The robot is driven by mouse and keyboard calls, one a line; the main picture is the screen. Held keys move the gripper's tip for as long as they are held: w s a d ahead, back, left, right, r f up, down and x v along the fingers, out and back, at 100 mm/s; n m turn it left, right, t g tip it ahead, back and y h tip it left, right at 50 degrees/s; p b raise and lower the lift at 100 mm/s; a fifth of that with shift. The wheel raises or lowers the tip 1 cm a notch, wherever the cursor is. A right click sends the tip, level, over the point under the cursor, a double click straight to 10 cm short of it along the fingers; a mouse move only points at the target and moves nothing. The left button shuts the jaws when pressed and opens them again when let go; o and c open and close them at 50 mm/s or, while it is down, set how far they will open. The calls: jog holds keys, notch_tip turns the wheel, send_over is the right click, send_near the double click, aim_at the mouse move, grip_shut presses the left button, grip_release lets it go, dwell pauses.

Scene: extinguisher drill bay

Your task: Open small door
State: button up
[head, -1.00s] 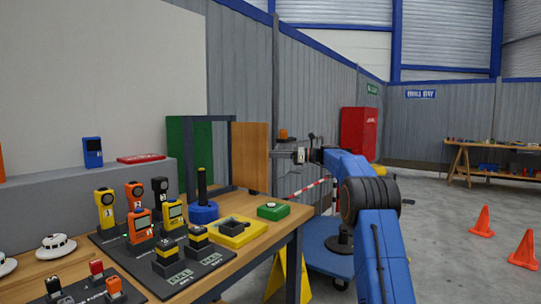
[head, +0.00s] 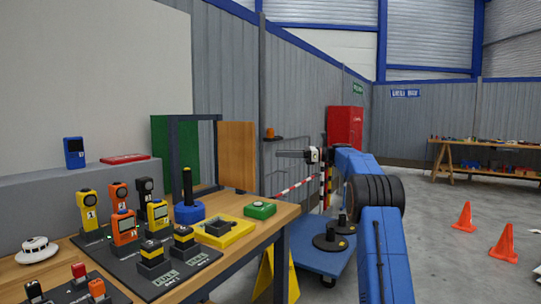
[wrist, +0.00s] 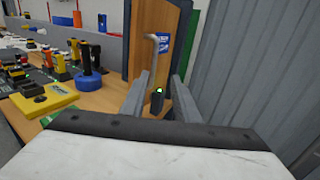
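The small door (head: 237,157) is a wooden panel in a dark frame (head: 217,172) on the workbench. It stands swung out to the right of the frame, leaving the frame's opening clear with a green panel behind. My gripper (head: 281,154) is right of the door's free edge, with a gap between them. In the wrist view the door (wrist: 145,30) is ahead, with a bent silver lever handle (wrist: 155,45) and a blue label. My gripper's fingers (wrist: 160,98) are apart and empty, below and in front of the handle.
The workbench (head: 262,235) holds a yellow tray (head: 225,232), a blue-based post (head: 188,205), a green box (head: 260,209) and several yellow and orange devices. A blue cart (head: 318,262) stands right of it. Two cones (head: 464,217) stand on the open floor.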

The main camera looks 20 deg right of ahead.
jog(key=v, duration=0.6)
jog(key=shift+d, duration=0.2)
jog(key=shift+s, duration=0.1)
jog(key=s+a+f+n+g+h, duration=0.1)
jog(key=s+a+f+n+h, duration=0.2)
jog(key=s+a, duration=0.6)
jog(key=s+a+f+n+g+h, duration=0.1)
jog(key=s+a+f+n+h, duration=0.15)
jog(key=s+a, duration=0.6)
jog(key=s+a+f+n+g+h, duration=0.1)
jog(key=s+a+f+n+h, duration=0.2)
jog(key=s+a, duration=0.55)
jog(key=s+f+n+h, duration=0.2)
jog(key=s+f+n, duration=0.3)
jog(key=s, duration=0.6)
jog(key=s+d+f+n+h, duration=0.1)
jog(key=s+f+n+h, duration=0.2)
jog(key=s+f, duration=0.7)
jog(key=s+d+f+n+h, duration=0.1)
jog(key=s+f+n, duration=0.5)
jog(key=s, duration=0.8)
jog(key=shift+s+f+n+h, duration=0.2)
jog(key=shift+f+n+h, duration=0.15)
jog(key=shift+f+h, duration=0.45)
